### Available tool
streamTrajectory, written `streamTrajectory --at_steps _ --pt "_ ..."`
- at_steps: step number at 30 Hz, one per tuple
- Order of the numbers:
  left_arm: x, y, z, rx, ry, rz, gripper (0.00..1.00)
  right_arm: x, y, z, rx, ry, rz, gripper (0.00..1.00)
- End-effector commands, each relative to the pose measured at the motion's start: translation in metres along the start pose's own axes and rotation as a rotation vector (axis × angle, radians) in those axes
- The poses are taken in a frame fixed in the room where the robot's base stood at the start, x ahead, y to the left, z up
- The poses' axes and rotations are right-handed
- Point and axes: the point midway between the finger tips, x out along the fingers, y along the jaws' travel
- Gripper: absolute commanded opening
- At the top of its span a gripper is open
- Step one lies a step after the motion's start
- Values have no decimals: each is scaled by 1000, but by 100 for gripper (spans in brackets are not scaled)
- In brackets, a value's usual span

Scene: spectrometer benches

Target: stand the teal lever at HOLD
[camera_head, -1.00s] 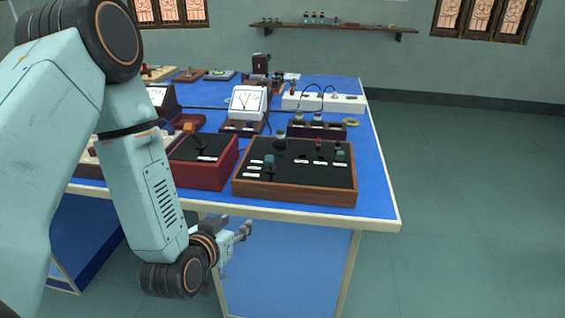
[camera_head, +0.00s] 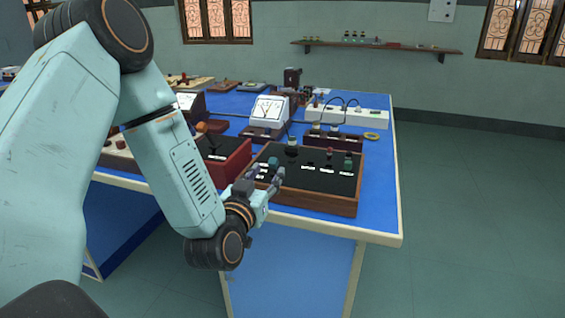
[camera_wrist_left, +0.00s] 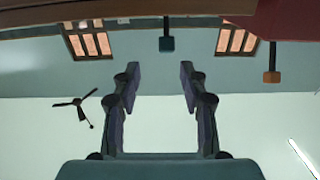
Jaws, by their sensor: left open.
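The teal lever (camera_head: 272,162) stands at the front left of the black-topped wooden panel box (camera_head: 306,196). Small white labels lie beside it; I cannot read them. My left gripper (camera_head: 264,182) is at the box's front left edge, just in front of the lever. In the left wrist view, which is upside down, the open fingers (camera_wrist_left: 160,72) frame an empty gap. The teal knob (camera_wrist_left: 166,44) hangs beyond the tips, roughly centred on the gap, and does not look touched. My right gripper does not show.
Other knobs, including a green one (camera_head: 348,158), rise from the panel's right side. A white meter (camera_head: 268,110) stands behind. The floor at right is clear.

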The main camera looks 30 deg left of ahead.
Motion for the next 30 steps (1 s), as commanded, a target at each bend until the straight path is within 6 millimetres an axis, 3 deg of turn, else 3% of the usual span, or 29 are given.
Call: streamTrajectory --at_steps 9,15,26,30 --pt "48 -4 1 2 3 -1 43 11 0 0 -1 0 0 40" --pt "69 -3 1 1 0 -1 43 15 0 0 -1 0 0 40" --pt "74 0 0 -1 -2 0 43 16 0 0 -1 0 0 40" --pt "74 0 0 -1 -2 0 32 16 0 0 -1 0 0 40"
